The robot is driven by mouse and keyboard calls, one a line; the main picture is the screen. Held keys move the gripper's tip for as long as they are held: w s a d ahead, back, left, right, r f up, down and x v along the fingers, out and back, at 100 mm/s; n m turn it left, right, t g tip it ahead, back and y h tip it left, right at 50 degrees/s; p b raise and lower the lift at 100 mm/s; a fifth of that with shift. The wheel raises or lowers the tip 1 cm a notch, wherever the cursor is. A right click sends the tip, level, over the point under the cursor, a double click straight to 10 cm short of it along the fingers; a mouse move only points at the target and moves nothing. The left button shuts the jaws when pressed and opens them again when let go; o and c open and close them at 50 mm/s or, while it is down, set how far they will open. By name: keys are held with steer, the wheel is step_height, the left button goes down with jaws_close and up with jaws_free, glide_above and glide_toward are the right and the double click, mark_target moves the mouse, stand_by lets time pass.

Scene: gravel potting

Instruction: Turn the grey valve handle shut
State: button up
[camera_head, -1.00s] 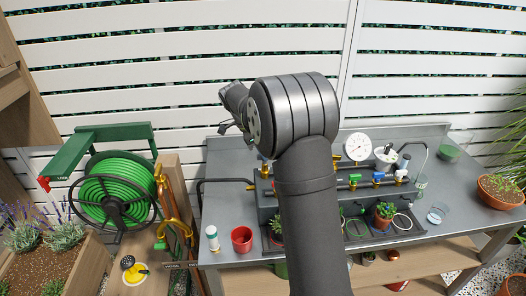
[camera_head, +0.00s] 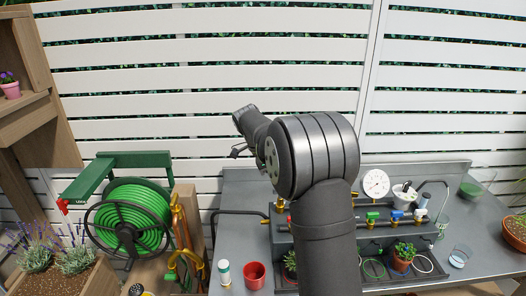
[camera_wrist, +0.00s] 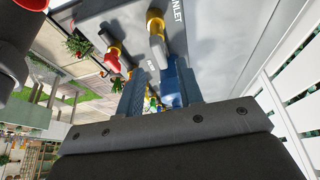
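In the wrist view my gripper (camera_wrist: 158,98) has its two blue fingers apart, with a gap between them. Beyond them are a brass fitting (camera_wrist: 155,28) by an INLET label and a red knob (camera_wrist: 112,62) with a yellow collar. A bright blue part lies close to the right finger; I cannot tell whether they touch. In the head view my arm covers the left part of the manifold (camera_head: 375,250), and my gripper's fingertips are not clearly visible.
A metal bench (camera_head: 240,197) carries a red cup (camera_head: 254,276), a white bottle (camera_head: 224,273), a round gauge (camera_head: 376,183) and potted plants (camera_head: 403,256). Green (camera_head: 372,215) and blue (camera_head: 397,214) valve handles sit on the pipe. A hose reel (camera_head: 127,232) stands left. A slatted fence (camera_head: 210,80) is behind.

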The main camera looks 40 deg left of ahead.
steer(key=v, duration=1.4)
steer(key=shift+d+f, duration=0.1)
steer(key=x, duration=1.7)
steer(key=shift+w+f, duration=0.1)
steer(key=shift+f, duration=0.05)
